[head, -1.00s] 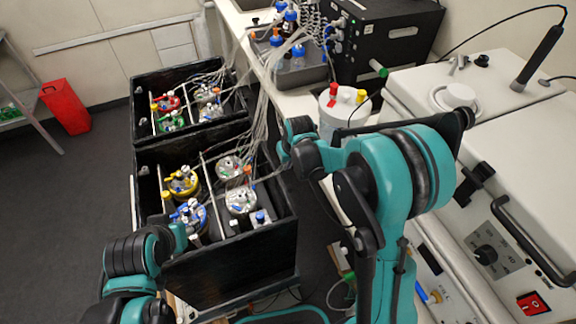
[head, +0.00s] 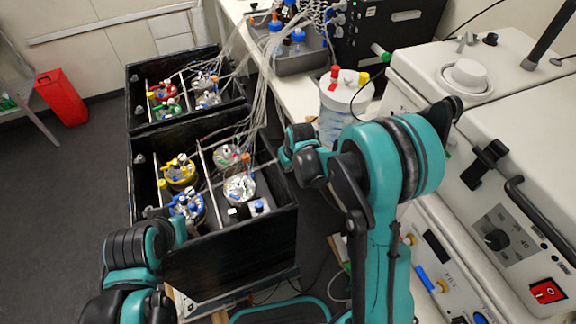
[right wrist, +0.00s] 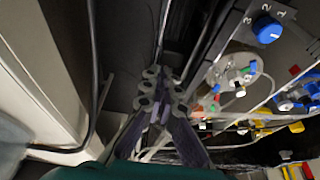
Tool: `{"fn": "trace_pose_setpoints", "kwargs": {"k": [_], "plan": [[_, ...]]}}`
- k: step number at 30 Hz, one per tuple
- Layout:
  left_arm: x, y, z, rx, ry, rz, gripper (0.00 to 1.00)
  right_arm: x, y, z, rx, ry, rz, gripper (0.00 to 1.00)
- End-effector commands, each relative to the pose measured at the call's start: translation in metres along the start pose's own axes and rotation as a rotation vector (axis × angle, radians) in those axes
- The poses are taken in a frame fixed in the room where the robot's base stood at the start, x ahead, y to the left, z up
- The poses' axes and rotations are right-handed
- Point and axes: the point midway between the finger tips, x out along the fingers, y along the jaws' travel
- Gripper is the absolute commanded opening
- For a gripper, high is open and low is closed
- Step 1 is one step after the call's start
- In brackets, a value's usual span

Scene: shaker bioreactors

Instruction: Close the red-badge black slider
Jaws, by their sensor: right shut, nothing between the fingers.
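Two open black boxes stand left of centre in the head view. The front box (head: 230,255) holds reactors with yellow, blue and metal tops. The back box (head: 128,95) holds reactors with red, green and metal tops. I cannot make out a red badge on a black slider. My right gripper (head: 287,150) is at the right side of the front box, near its rim; contact is unclear. In the right wrist view it (right wrist: 160,92) is shut and empty, with reactor tops to its right. My left arm reaches the front box's left corner; its gripper (head: 165,215) is mostly hidden.
Tubes run from the boxes to a black instrument (head: 385,40) at the back. A white-lidded vessel (head: 343,95) stands right of the boxes. A large white machine (head: 530,130) fills the right side. A red bin (head: 63,98) stands at the far left. Floor is clear at left.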

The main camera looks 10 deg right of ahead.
Motion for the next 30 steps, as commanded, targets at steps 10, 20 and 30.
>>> {"fn": "trace_pose_setpoints", "kwargs": {"k": [10, 20, 30], "plan": [[0.004, 0.000, 0.003, 0.000, 0.000, 0.000, 0.46, -0.015, 0.000, 0.044, 0.000, 0.000, 0.000, 0.00], [0.005, 0.000, 0.003, 0.000, 0.000, 0.000, 0.46, -0.019, 0.000, 0.056, 0.000, -0.002, 0.000, 0.00], [0.007, 0.000, 0.005, 0.000, 0.000, 0.000, 0.46, -0.014, 0.001, 0.043, 0.000, -0.001, 0.000, 0.00]]}}
